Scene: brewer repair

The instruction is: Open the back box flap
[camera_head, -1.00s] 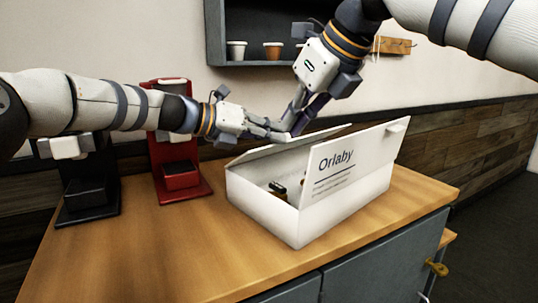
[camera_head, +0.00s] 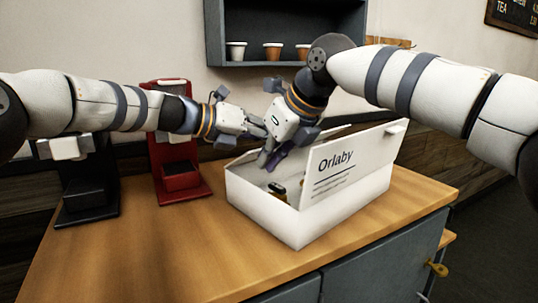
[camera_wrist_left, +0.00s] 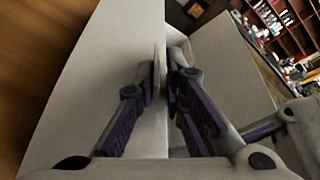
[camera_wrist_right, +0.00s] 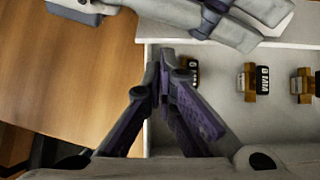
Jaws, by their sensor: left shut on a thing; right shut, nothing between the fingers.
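The white box (camera_head: 265,215), marked "Orlaby", stands on the counter with its labelled flap (camera_head: 345,170) raised. The back flap (camera_head: 332,131) is partly hidden behind my right gripper. My left gripper (camera_head: 265,130) is at the back of the box, shut on a thin white edge. Its fingers (camera_wrist_left: 163,85) straddle that edge in the left wrist view; whether this is flap or wall I cannot tell. My right gripper (camera_head: 267,163) points down at the box opening, shut and empty. In the right wrist view its fingertips (camera_wrist_right: 163,65) are beside the box's inner left side.
Several small brown-and-black parts (camera_wrist_right: 250,82) lie inside the box. A red brewer (camera_head: 175,150) and a black brewer (camera_head: 85,185) stand left of the box. A wall shelf with cups (camera_head: 272,50) is behind. The counter front (camera_head: 190,250) is clear.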

